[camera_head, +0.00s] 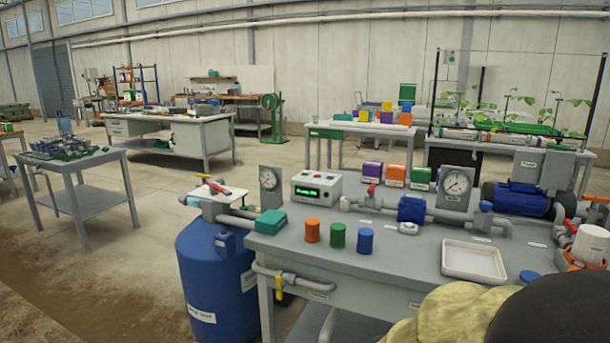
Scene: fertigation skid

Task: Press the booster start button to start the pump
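A blue motor-like pump body (520,199) lies at the right of the near bench. A grey box (557,171) with a small label stands beside it. A pale control box (318,189) with a lit green display and small controls stands at the bench's back left. A small white fitting (408,228) sits on the bench in front of a blue pipe housing (411,209). I cannot tell which of these, if any, carries the booster start button; the labels are too small to read. My gripper is not in view.
The grey bench (390,262) holds orange (312,230), green (337,236) and blue (365,241) cylinders, a white tray (473,262), pipes and gauges. A blue tank (216,275) stands at left. Yellowish and black shapes block the lower right corner. Floor at left is open.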

